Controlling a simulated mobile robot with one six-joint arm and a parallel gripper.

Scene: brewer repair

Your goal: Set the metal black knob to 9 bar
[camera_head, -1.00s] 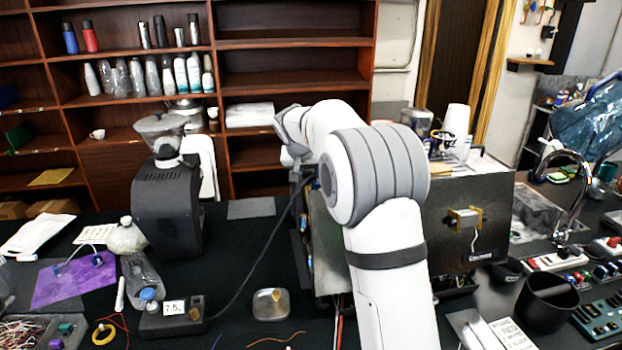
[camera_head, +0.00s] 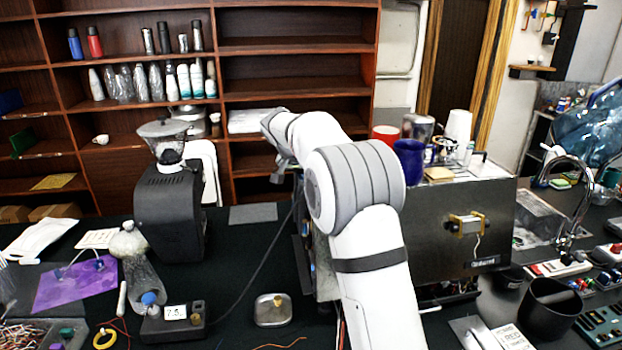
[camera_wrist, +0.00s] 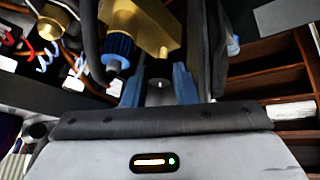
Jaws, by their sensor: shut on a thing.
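In the wrist view my gripper (camera_wrist: 158,88) shows two blue fingers shut on a small dark knob (camera_wrist: 159,70), which sits under a brass block (camera_wrist: 155,25). The fingers hide most of this knob. A blue ribbed knob (camera_wrist: 119,45) on a brass fitting is just left of the fingers and looks apart from them. In the head view my arm hides the gripper and the knob at the left side of the brewer (camera_head: 450,235). A small box with a display (camera_head: 175,312) on the bench appears to read about 7.5.
Hoses and a brass fitting (camera_wrist: 53,20) crowd the left of the wrist view. A grinder (camera_head: 170,205) stands left on the bench. A metal dish (camera_head: 272,310) lies in front. A red cup (camera_head: 385,134) and blue cup (camera_head: 409,158) stand on the brewer.

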